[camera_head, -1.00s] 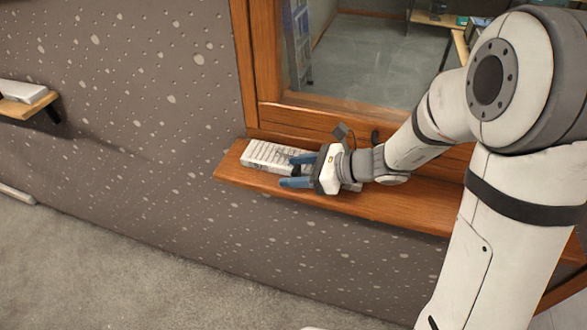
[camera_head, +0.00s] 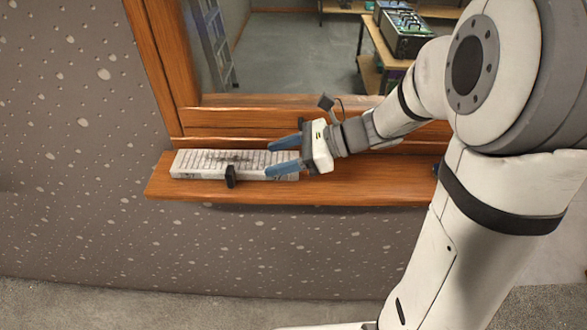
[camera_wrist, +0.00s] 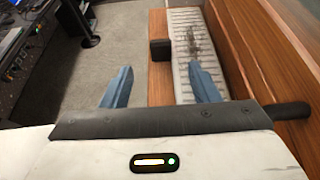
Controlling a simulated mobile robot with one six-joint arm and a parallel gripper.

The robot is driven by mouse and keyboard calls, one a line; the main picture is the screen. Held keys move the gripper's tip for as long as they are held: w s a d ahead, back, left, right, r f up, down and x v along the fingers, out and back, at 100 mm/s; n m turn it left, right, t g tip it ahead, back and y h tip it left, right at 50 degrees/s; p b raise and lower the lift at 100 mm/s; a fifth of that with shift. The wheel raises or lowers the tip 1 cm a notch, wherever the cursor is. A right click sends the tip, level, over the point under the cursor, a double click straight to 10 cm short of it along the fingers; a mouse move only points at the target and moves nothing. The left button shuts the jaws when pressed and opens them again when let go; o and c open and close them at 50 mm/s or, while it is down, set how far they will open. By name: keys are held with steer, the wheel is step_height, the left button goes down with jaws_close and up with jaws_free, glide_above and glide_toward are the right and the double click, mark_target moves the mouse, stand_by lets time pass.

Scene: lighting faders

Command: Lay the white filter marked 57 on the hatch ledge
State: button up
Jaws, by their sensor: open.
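A long white filter (camera_head: 195,163) with a ribbed top lies flat on the wooden hatch ledge (camera_head: 340,192), along its length. No number can be read on it. A small black block (camera_head: 230,177) stands at its front side, apart from my fingers; it also shows in the wrist view (camera_wrist: 160,51). My gripper (camera_head: 268,159), with blue fingers, is open and empty at the filter's right end. In the wrist view, one finger of my gripper (camera_wrist: 160,67) overlaps the filter (camera_wrist: 185,20) and the other is out past the ledge's front edge.
The wooden window frame (camera_head: 155,60) rises behind the ledge. Through the hatch are a ladder (camera_head: 212,40) and a bench with equipment (camera_head: 405,35).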

steer(key=shift+s+d+n, duration=0.1)
steer(key=shift+s+n, duration=0.2)
steer(key=shift+s, duration=0.05)
steer(key=s+d+n+t+h, duration=0.2)
steer(key=s+d+n+h, duration=1)
steer(key=d+n, duration=0.3)
steer(key=n+h, duration=0.1)
steer(key=n, duration=0.2)
steer(key=shift+s+r+h, duration=0.2)
steer(key=shift+s+h, duration=0.05)
steer(key=shift+h, duration=0.05)
